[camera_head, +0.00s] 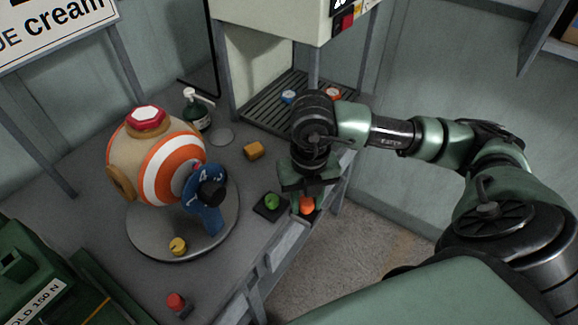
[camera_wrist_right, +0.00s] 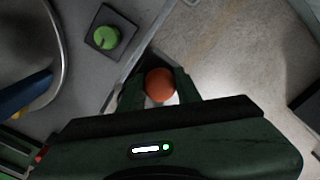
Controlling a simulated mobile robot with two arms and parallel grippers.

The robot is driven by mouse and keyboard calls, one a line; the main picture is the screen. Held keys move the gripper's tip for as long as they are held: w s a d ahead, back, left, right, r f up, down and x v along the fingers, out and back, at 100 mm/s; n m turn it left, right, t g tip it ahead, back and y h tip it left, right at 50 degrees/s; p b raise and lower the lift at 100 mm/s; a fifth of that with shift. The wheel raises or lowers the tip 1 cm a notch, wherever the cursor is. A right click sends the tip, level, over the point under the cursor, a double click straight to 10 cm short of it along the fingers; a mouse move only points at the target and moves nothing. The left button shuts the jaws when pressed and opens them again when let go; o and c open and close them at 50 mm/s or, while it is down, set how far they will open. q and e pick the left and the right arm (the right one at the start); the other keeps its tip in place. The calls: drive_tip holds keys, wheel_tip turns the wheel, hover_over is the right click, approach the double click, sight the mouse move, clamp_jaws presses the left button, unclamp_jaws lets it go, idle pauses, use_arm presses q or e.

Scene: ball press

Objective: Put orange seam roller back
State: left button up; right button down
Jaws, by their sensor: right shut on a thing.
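The orange seam roller (camera_head: 307,204) shows as a rounded orange end at the table's front edge. In the right wrist view the orange end (camera_wrist_right: 160,84) sits between the fingers of my right gripper (camera_wrist_right: 160,98). My right gripper (camera_head: 306,196) is shut on it and points down, just right of the green knob (camera_head: 271,201) on its dark square pad. A dark patch shows behind the roller; I cannot tell whether the roller touches it. The roller's lower part is hidden. My left gripper is in neither view.
A striped ball (camera_head: 160,165) with a blue part (camera_head: 206,205) stands on a round plate (camera_head: 150,240). A yellow knob (camera_head: 178,246), a red knob (camera_head: 176,301), an orange block (camera_head: 253,150) and a pump bottle (camera_head: 196,113) stand around it. A slatted rack (camera_head: 265,110) is behind my right gripper.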

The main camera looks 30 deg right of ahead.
drive_tip(key=w+d+p, duration=0.1)
drive_tip(key=w+d, duration=0.1)
drive_tip(key=w, duration=0.3)
drive_tip(key=w+d+p, duration=0.1)
drive_tip(key=w+d, duration=0.1)
drive_tip(key=w, duration=0.3)
drive_tip(key=w+d+p, duration=0.1)
drive_tip(key=w+d, duration=0.1)
drive_tip(key=w, duration=0.3)
drive_tip(key=shift+w, duration=0.3)
drive_tip(key=shift+f+p, duration=0.75)
drive_tip(key=shift+f, duration=1)
drive_tip(key=shift+f, duration=0.1)
drive_tip(key=c, duration=1)
unclamp_jaws()
drive_tip(key=shift+r, duration=0.25)
wheel_tip(320, 180, up, 7)
drive_tip(key=b, duration=0.1)
drive_tip(key=shift+r+b, duration=0.15)
drive_tip(key=shift+b, duration=0.15)
